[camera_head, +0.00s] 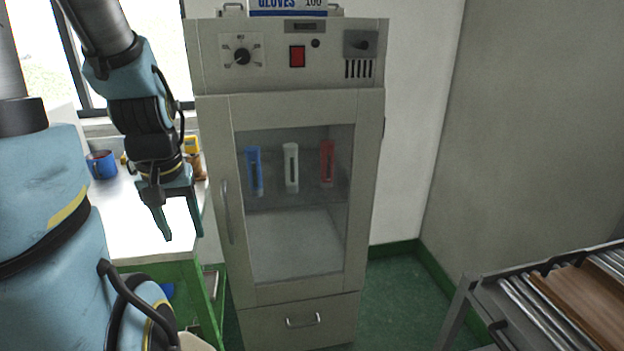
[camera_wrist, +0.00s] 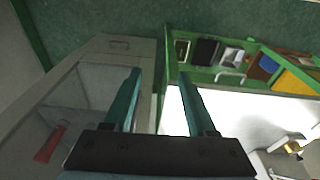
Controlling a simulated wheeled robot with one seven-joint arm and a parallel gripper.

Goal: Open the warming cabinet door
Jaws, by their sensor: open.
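The warming cabinet (camera_head: 290,105) stands upright in the middle of the head view, and its glass-fronted door (camera_head: 300,245) is closed. A vertical handle (camera_head: 227,212) runs along the door's left edge. Behind the glass hang a blue, a white and a red piece (camera_head: 327,163). My gripper (camera_head: 184,238) is open and empty, pointing down to the left of the handle and apart from it. In the wrist view its two fingers (camera_wrist: 158,80) are spread, with the cabinet (camera_wrist: 105,75) on the left. The handle is not clear in the wrist view.
A white-topped bench with a green frame (camera_head: 160,258) stands left of the cabinet, bearing a blue mug (camera_head: 101,165). Green bench shelving (camera_wrist: 225,75) shows in the wrist view. A roller rack (camera_head: 545,310) stands at lower right. Green floor (camera_head: 400,290) is open between cabinet and rack.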

